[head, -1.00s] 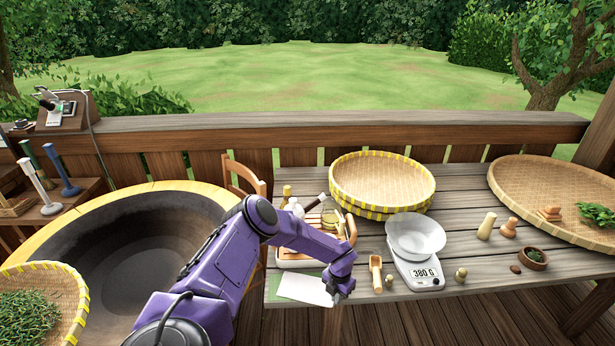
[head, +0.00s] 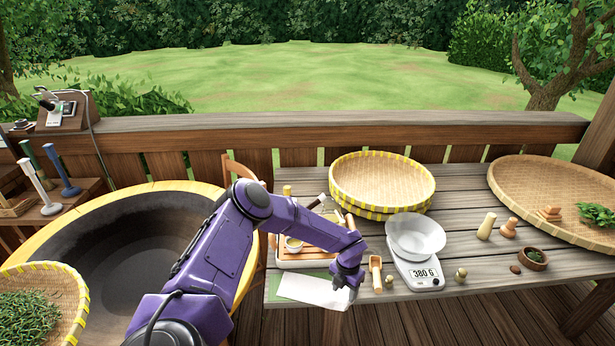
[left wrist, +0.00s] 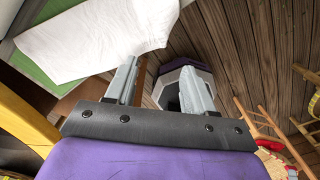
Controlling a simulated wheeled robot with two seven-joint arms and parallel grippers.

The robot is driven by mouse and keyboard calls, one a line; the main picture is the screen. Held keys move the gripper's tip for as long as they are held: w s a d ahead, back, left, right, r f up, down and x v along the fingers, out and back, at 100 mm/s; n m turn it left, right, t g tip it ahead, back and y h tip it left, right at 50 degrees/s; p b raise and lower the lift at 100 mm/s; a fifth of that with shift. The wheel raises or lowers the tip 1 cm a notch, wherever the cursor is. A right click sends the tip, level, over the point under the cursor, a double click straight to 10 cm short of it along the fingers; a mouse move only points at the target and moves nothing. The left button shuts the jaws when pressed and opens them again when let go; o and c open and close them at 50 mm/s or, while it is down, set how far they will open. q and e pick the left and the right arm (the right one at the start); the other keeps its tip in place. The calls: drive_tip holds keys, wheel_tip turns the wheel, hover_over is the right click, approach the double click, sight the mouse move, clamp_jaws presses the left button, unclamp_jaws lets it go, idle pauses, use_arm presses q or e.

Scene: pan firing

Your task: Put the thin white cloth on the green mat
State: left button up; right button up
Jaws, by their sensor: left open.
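The thin white cloth (head: 314,290) lies flat over most of the green mat (head: 272,286) at the table's front left edge. Green shows only along the mat's left and back edges. My left gripper (head: 347,284) is at the cloth's right end and hides part of it. In the left wrist view the cloth (left wrist: 100,38) and a strip of the mat (left wrist: 36,68) lie beyond one finger. The jaws (left wrist: 160,88) are open, with no cloth seen between them. My right gripper is out of view.
A wooden scoop (head: 376,274) and a scale (head: 417,272) stand close right of my left gripper. A tray with small vessels (head: 288,263) is behind the mat. Stacked yellow-rimmed baskets (head: 383,181) are farther back. A large wok (head: 120,240) is at left.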

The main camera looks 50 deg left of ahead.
use_arm(q)
drive_tip(key=r, duration=0.1)
drive_tip(key=d+r, duration=0.1)
drive_tip(key=r, duration=0.1)
drive_tip(key=d+r, duration=0.1)
drive_tip(key=shift+w+r, duration=0.2)
drive_tip(key=shift+r, duration=0.05)
drive_tip(key=shift+a, duration=0.1)
drive_tip(key=s+d+f+m+t+y+b, duration=0.2)
drive_tip(key=s+d+f+m+b, duration=0.15)
drive_tip(key=s+f+m, duration=0.55)
drive_tip(key=s+d+f+m+t+y+b, duration=0.1)
drive_tip(key=s+d+f+m+y+b, duration=0.25)
drive_tip(key=s+f+m, duration=0.6)
drive_tip(key=s+a+f+m+h+b, duration=0.1)
drive_tip(key=s+f+m+h+b, duration=0.1)
drive_tip(key=s+m+b, duration=0.5)
drive_tip(key=s+m, duration=0.5)
drive_tip(key=shift+s+a, duration=0.15)
drive_tip(key=shift+s, duration=0.15)
